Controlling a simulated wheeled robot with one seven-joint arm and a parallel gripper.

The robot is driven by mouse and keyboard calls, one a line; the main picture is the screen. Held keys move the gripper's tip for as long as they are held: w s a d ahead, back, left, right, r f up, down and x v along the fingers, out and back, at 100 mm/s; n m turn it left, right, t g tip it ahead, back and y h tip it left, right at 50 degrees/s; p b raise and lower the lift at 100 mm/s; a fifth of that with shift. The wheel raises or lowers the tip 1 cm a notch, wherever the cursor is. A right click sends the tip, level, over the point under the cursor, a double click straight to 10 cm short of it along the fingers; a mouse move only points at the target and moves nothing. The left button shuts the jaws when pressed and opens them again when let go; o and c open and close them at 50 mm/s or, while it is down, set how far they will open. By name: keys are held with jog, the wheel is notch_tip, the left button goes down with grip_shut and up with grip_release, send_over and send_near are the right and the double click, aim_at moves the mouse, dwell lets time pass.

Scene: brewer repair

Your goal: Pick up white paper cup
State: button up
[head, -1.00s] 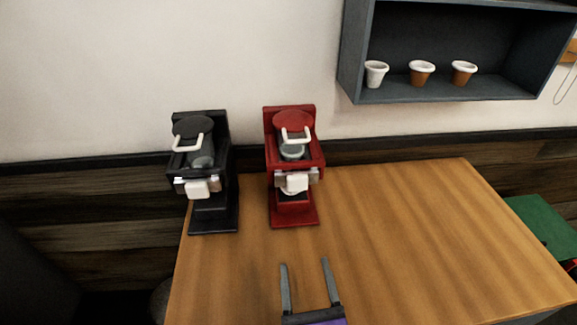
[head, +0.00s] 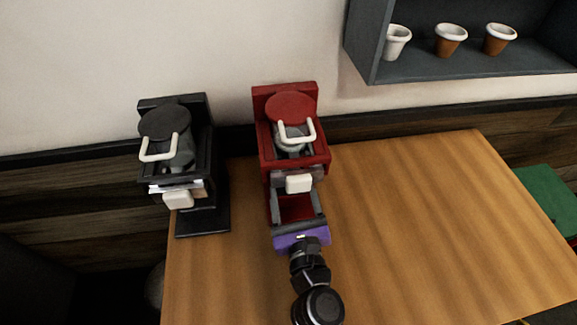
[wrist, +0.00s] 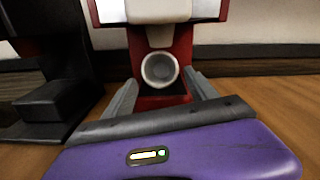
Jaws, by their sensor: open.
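A pale round cup-like thing (wrist: 160,70) shows in the wrist view under the red brewer's (wrist: 183,45) front, its opening facing the camera. It looks like the white paper cup, but I cannot tell for sure. In the head view the red brewer (head: 291,105) stands on the table, and its white front block and my gripper hide most of the space below. My gripper (head: 297,200) is open at the brewer's base. In the wrist view its fingers (wrist: 160,86) reach forward on either side of the cup-like thing, with nothing visibly held.
A black brewer (head: 172,125) stands close on the left. The wooden table (head: 430,220) is clear on the right. A wall shelf (head: 420,72) at the upper right holds a white cup-like pot (head: 396,45) and two brown pots (head: 451,42). A green surface (head: 547,205) lies beyond the table's right edge.

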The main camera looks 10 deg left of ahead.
jog(key=shift+x, duration=3.25)
jog(key=shift+c, duration=0.5)
jog(key=c, duration=1)
jog(key=shift+o, duration=0.2)
jog(key=shift+d+r, duration=0.1)
